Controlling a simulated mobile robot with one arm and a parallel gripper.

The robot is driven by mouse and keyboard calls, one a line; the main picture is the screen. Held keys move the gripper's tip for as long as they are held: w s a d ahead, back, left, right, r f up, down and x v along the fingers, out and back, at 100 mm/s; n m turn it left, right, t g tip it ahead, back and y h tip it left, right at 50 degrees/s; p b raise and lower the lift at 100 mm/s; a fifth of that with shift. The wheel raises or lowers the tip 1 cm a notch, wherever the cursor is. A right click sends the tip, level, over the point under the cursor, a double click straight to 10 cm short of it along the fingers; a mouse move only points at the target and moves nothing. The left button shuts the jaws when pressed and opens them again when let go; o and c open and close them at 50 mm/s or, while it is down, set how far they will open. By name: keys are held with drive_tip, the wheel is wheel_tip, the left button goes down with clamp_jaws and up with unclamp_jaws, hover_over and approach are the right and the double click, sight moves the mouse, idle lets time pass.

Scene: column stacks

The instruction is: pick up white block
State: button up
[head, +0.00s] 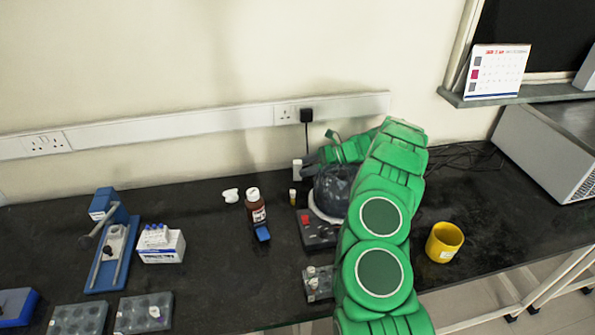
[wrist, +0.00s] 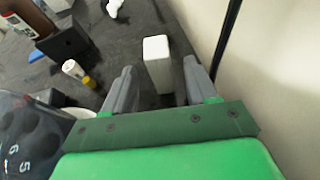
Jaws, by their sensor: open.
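The white block (wrist: 157,62) is a narrow upright piece standing on the dark bench top in the wrist view. It lies between the two grey fingers of my gripper (wrist: 158,88), with a gap showing on each side. In the head view the white block (head: 298,170) stands near the wall, left of my gripper (head: 310,166), which partly overlaps that area. My gripper is open and holds nothing. How far the fingertips reach down along the block is hard to tell.
A round dark device (head: 333,190) stands close beside my gripper. A small yellow-capped vial (head: 293,197) and a brown bottle (head: 255,206) stand to the left. The wall (wrist: 265,70) is close on the right in the wrist view. A yellow cup (head: 444,242) is at the right.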

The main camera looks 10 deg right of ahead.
sight(297, 168)
drive_tip(key=x, duration=0.3)
drive_tip(key=shift+a+f, duration=0.2)
drive_tip(key=shift+a, duration=0.1)
drive_tip(key=c, duration=1)
